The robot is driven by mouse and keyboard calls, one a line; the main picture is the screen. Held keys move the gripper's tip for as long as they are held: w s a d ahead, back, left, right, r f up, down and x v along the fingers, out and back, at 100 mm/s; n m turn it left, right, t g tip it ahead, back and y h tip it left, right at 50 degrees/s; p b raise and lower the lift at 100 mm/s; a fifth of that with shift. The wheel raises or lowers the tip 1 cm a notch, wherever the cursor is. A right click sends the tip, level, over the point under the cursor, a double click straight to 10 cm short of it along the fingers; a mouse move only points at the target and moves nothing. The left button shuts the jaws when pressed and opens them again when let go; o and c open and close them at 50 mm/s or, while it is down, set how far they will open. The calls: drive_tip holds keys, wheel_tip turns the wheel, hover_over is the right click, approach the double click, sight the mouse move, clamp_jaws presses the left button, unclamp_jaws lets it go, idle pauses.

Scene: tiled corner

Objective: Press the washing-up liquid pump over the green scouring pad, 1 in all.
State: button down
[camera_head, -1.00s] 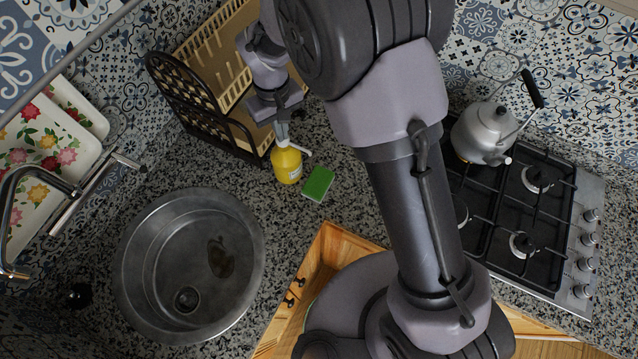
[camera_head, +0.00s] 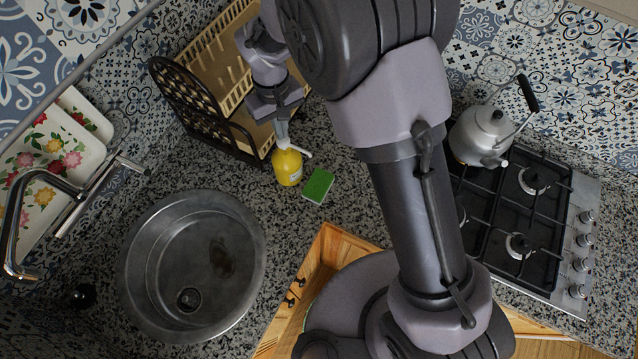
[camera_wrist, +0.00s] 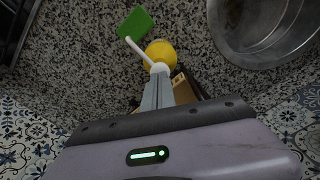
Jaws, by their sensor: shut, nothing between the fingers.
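The washing-up liquid pump bottle (camera_head: 287,168) is yellow with a white pump head (camera_head: 293,149), standing upright on the speckled counter. The green scouring pad (camera_head: 318,185) lies flat just right of it, and the spout points toward the pad's side. In the wrist view the bottle (camera_wrist: 162,52) shows beyond my fingertips, with the spout reaching toward the pad (camera_wrist: 135,24). My gripper (camera_head: 282,140) is shut and empty, fingers pointing down at the pump top. Its fingertips (camera_wrist: 158,73) are over or on the pump head; I cannot tell whether they touch. No liquid is visible on the pad.
A round metal sink (camera_head: 190,265) lies left of the bottle. A dark dish rack (camera_head: 195,110) stands close behind it. A gas hob (camera_head: 515,215) with a kettle (camera_head: 481,135) is at the right. Counter around the pad is clear.

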idle(0.3)
wheel_tip(320, 180, up, 6)
drive_tip(key=p, duration=0.4)
